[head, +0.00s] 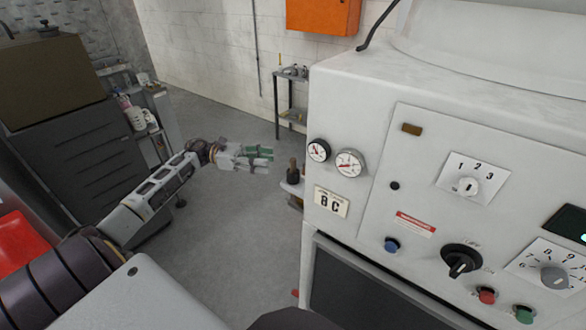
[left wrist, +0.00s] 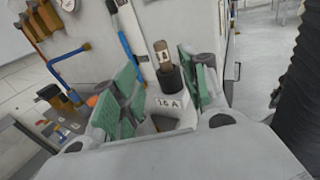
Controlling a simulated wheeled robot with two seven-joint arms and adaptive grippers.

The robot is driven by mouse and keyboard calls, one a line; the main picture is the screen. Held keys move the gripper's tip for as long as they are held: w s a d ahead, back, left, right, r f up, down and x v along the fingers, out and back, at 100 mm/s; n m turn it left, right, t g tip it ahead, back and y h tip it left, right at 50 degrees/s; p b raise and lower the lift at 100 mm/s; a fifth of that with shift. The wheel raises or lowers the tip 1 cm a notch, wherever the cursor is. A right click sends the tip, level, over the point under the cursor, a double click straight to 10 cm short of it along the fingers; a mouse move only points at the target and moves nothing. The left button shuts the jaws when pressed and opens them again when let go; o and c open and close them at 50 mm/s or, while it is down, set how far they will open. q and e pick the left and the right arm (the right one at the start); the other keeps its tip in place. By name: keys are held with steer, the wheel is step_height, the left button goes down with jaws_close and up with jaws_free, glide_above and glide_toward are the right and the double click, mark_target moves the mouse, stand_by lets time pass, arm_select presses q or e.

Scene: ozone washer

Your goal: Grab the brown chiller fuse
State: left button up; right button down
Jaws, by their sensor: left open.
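The brown chiller fuse (head: 293,163) stands upright in a dark holder on a small ledge at the left side of the white machine. In the left wrist view the fuse (left wrist: 162,54) has a brown top with a letter label, above a plate marked "16 A". My left gripper (head: 262,159) is open and empty, with green finger pads. In the head view it is a short way left of the fuse, pointing at it. In the left wrist view the fuse appears in the gap between the two fingers, with no visible contact. My right gripper is not seen.
The white control panel (head: 385,150) with gauges and knobs fills the right. Blue pipes (left wrist: 127,42) and several brown fittings show on the machine's side. A small metal stand (head: 290,95) is behind. Grey floor (head: 225,215) around my left forearm is clear.

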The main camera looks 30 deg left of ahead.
mark_target(293, 163)
arm_select(q)
steer(key=p+x, duration=0.2)
steer(key=x, duration=0.7)
steer(key=shift+s+d, duration=0.1)
steer(key=shift+d, duration=0.25)
steer(key=c, duration=0.7)
steer(key=shift+c, duration=1.2)
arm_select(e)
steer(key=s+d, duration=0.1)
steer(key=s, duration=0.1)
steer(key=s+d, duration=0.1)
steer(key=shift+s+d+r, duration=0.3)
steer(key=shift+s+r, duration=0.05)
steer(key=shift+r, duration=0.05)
